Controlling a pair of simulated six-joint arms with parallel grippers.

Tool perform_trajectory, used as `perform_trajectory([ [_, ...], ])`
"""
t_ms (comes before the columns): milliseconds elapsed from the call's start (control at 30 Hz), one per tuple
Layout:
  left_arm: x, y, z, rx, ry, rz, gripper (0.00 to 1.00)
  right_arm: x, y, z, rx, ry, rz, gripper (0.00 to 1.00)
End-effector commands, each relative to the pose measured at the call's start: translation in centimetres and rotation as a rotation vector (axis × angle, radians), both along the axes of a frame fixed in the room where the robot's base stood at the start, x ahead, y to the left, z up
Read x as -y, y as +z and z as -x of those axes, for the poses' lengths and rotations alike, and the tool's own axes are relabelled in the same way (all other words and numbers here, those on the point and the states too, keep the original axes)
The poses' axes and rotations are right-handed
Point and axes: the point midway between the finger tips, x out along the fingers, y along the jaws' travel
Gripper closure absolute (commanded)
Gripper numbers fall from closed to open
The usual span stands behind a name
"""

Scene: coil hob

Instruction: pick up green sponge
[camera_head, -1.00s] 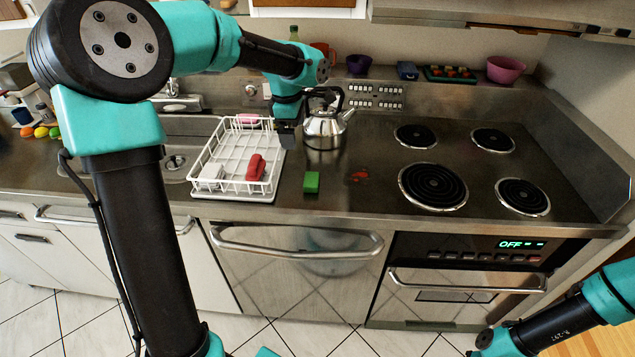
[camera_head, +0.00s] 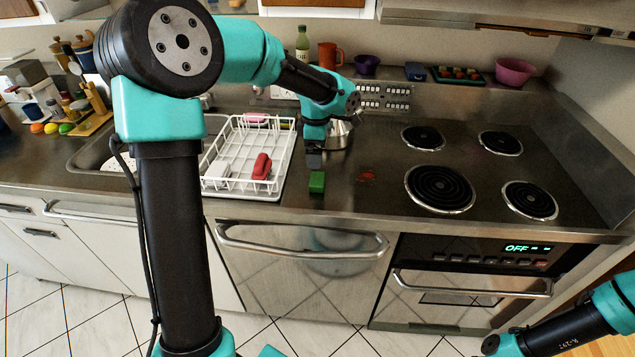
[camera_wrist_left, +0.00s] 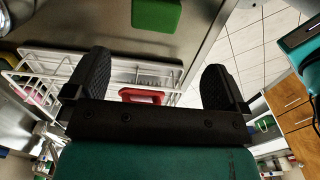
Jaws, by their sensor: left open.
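The green sponge (camera_head: 317,182) lies on the steel counter, just right of the white dish rack and near the counter's front edge. It also shows at the top of the left wrist view (camera_wrist_left: 157,14). My left gripper (camera_head: 314,160) is above the counter, a little behind and above the sponge. In the left wrist view its two fingers (camera_wrist_left: 155,85) are spread apart with nothing between them, and the sponge lies beyond the fingertips. In the head view, part of my right arm shows at the lower right, but its gripper is not visible.
A white dish rack (camera_head: 236,190) holding a red item (camera_head: 262,166) stands left of the sponge. A kettle (camera_head: 338,135) stands behind my left gripper, partly hidden. A red patch (camera_head: 367,176) marks the counter right of the sponge, before the coil burners (camera_head: 440,189).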

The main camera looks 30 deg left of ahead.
Motion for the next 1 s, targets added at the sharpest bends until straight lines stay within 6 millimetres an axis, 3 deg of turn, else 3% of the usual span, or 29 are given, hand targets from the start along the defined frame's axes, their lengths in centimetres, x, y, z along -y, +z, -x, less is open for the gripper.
perform_trajectory([
  [200,0.0,-3.8,0.0,-0.003,0.000,0.000,0.00,0.0,0.0,0.0,0.000,0.000,0.000,0.57],
  [400,0.0,-6.2,0.0,0.000,0.000,0.000,0.00,0.0,0.0,0.0,0.000,0.000,0.000,0.57],
  [833,0.0,-6.8,-0.1,0.001,-0.001,0.000,0.00,0.0,0.0,0.0,0.000,0.000,0.000,0.57],
  [1000,-0.1,-8.4,-0.4,-0.002,-0.001,0.000,0.00,0.0,0.0,0.0,0.000,0.000,0.000,0.57],
])
